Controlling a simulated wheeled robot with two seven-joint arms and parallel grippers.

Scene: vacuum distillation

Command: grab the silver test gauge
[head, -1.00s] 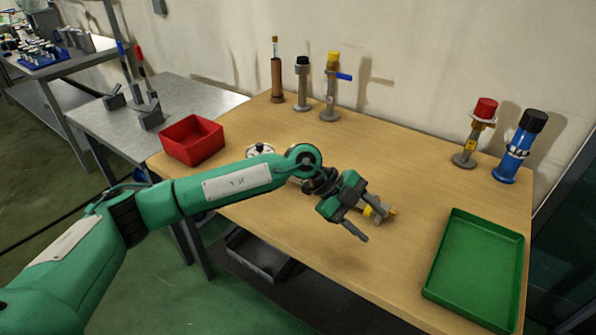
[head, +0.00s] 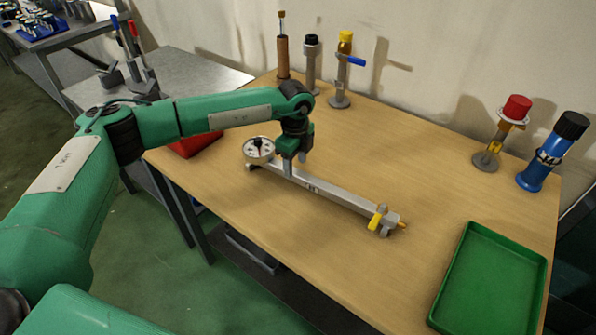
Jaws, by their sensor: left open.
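The silver test gauge appears to be the round dial (head: 259,148) with a pale face and dark centre. It sits at the left end of a long silver bar (head: 335,195) lying on the wooden table. The bar's right end carries a yellow-handled valve (head: 378,217). My left gripper (head: 291,168) points down over the bar, just right of the dial. Its jaws are open and close to the bar; whether they touch it I cannot tell. My right gripper is out of view.
A red bin (head: 196,144) is partly hidden behind my left arm. A green tray (head: 462,232) lies at the right front. Several upright fittings, including a yellow-capped one (head: 345,42) and a blue cylinder (head: 545,165), stand along the back. The table's middle right is clear.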

